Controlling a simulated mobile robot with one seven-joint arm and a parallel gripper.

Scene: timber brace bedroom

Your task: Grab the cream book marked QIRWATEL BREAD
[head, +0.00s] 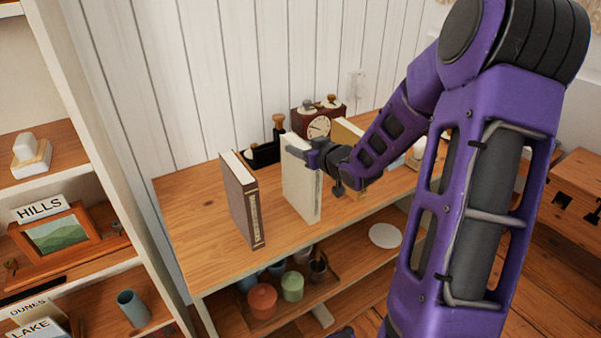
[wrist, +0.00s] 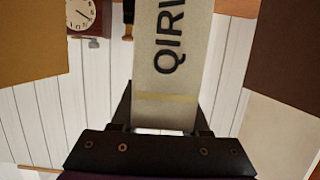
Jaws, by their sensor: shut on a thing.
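The cream book (head: 301,186) stands upright on the wooden table's top, between a brown book and a tan one. In the wrist view its cream spine (wrist: 172,60) shows the dark letters "QIR", with the rest of the title cut off by the frame. My gripper (head: 318,152) is at the upper part of the book. In the wrist view the gripper's two dark fingers (wrist: 166,118) lie on either side of the spine, shut on the book. Whether the book's lower edge still touches the table is hard to tell.
A brown book (head: 242,205) stands to the left, with a gap. A tan book (head: 347,133) stands close on the right, partly behind my arm. A clock (head: 319,126) and a black holder (head: 264,155) are behind. The table's left part (head: 192,200) is clear.

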